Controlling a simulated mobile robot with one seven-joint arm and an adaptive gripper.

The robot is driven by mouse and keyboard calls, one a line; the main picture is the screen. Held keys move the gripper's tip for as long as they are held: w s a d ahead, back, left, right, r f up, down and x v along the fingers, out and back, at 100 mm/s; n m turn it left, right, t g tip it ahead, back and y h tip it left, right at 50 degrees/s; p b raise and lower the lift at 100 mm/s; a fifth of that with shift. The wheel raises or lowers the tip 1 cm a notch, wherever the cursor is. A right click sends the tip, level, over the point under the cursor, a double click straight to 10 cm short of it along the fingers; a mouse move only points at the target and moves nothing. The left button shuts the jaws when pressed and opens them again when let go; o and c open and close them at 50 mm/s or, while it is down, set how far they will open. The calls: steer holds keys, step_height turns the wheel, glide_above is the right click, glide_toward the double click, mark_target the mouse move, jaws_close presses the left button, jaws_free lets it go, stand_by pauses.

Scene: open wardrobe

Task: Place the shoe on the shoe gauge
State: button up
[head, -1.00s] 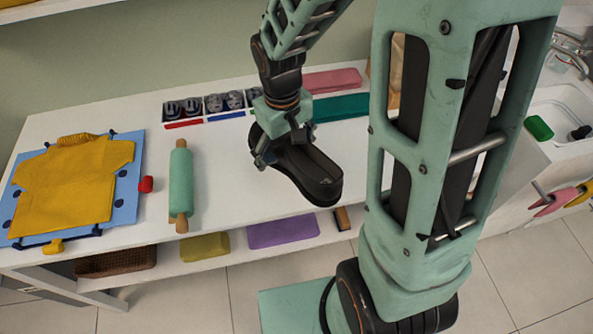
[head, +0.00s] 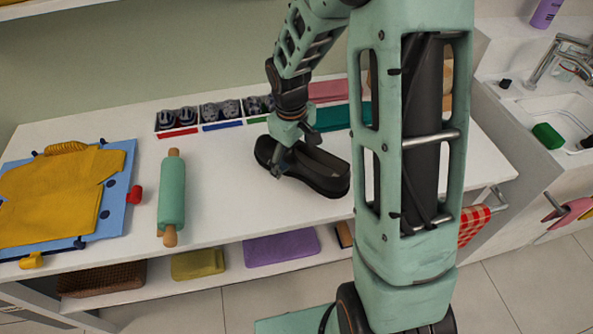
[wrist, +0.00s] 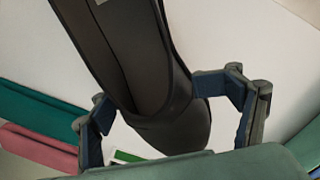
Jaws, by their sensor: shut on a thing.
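A black shoe (head: 322,174) is in my gripper (head: 282,160) above the white tabletop, in front of the small compartments. My gripper is shut on the shoe's end at the left, and the other end points right and toward the front edge. I cannot tell whether the sole touches the table. In the wrist view the shoe (wrist: 135,60) runs between the two blue-padded fingers of my gripper (wrist: 170,118), its open top showing. I cannot make out a shoe gauge for certain; my arm hides part of the table at the right.
A green rolling pin (head: 172,195) and a yellow shirt (head: 60,195) on a blue board (head: 118,190) lie to the left. Compartments (head: 205,116) with dark items, a teal cloth (head: 332,118) and a pink cloth (head: 328,91) are behind. A sink (head: 560,115) is at right.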

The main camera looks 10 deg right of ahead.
mark_target(297, 144)
steer(key=shift+w+d+f+b, duration=0.1)
steer(key=shift+w+f+b, duration=0.1)
steer(key=shift+f+b, duration=0.65)
steer(key=shift+w+d+f+b, duration=0.15)
steer(key=shift+f+b, duration=0.35)
steer(key=shift+f, duration=0.6)
steer(key=shift+f, duration=0.1)
steer(key=o, duration=1.8)
steer(key=shift+c, duration=0.2)
steer(key=r, duration=0.7)
steer(key=r+p, duration=0.1)
steer(key=r, duration=0.3)
steer(key=shift+s+a+r, duration=0.35)
steer(key=shift+a, duration=0.05)
steer(key=shift+c, duration=0.4)
steer(key=b, duration=0.2)
steer(key=w+d+f+b, duration=0.1)
steer(key=shift+w+f+n+y+b, duration=0.15)
steer(key=shift+f+n+y+b, duration=0.15)
steer(key=shift+n+b, duration=0.1)
steer(key=shift+c, duration=0.2)
steer(key=shift+f+g, duration=0.15)
steer(key=shift+g, duration=0.15)
step_height(297, 144, down, 10)
steer(key=shift+b, duration=0.6)
